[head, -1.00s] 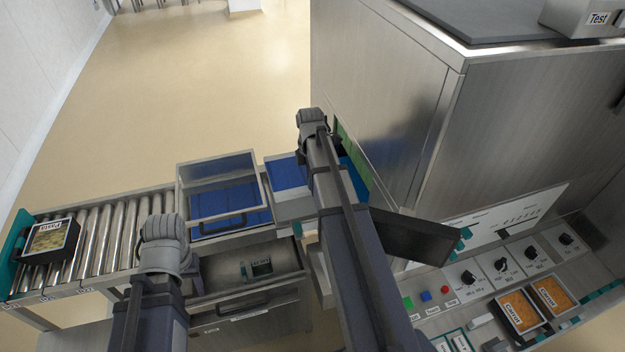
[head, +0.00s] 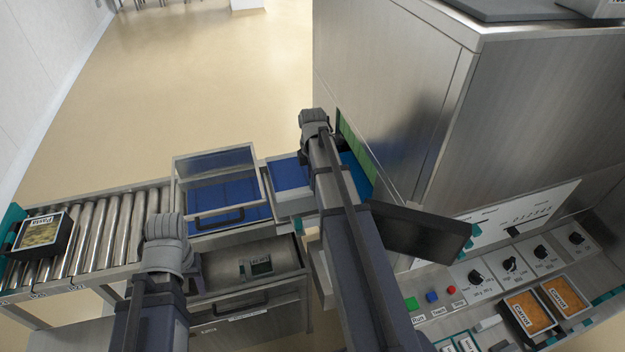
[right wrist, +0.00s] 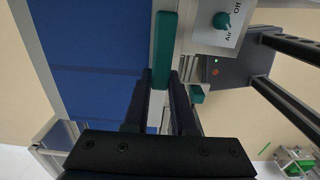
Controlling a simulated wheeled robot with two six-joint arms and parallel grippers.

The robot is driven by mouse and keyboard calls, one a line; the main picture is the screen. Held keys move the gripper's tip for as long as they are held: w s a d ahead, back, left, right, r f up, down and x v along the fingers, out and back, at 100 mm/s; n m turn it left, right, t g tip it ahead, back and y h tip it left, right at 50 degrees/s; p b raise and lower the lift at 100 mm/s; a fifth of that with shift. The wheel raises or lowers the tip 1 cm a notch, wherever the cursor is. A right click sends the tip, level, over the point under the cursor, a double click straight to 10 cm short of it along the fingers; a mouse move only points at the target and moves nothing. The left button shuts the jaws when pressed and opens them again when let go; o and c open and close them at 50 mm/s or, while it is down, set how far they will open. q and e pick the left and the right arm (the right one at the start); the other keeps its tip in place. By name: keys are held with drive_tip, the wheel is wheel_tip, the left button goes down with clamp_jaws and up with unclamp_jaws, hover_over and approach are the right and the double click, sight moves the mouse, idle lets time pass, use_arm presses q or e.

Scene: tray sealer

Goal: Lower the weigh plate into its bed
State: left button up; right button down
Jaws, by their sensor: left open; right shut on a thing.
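My right gripper (right wrist: 163,95) is shut on a teal bar (right wrist: 164,45) beside a steel rim and a wide blue surface (right wrist: 95,95) in the right wrist view. In the head view my right arm reaches to the steel unit with a blue top (head: 290,174), and its fingers are hidden behind the arm. This blue-topped unit may be the weigh plate; I cannot tell for sure, nor whether it is seated in its bed. My left gripper (head: 192,272) is open and empty, low in front of the hooded section; its fingertips are mostly hidden.
A clear-hooded section with a blue belt (head: 230,210) and a roller conveyor (head: 110,235) lie left. A Pasta tray (head: 42,234) sits on the rollers. A tall steel cabinet (head: 395,120), dark screen (head: 418,230) and knob panel (head: 500,270) stand right.

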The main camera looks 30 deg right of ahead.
drive_tip(key=shift+f+b, duration=2.4)
drive_tip(key=shift+f, duration=0.35)
drive_tip(key=shift+f+b, duration=1.1)
drive_tip(key=shift+b, duration=0.05)
idle(0.4)
drive_tip(key=c, duration=0.7)
unclamp_jaws()
drive_tip(key=shift+o, duration=0.6)
drive_tip(key=o, duration=0.5)
drive_tip(key=shift+r, duration=0.1)
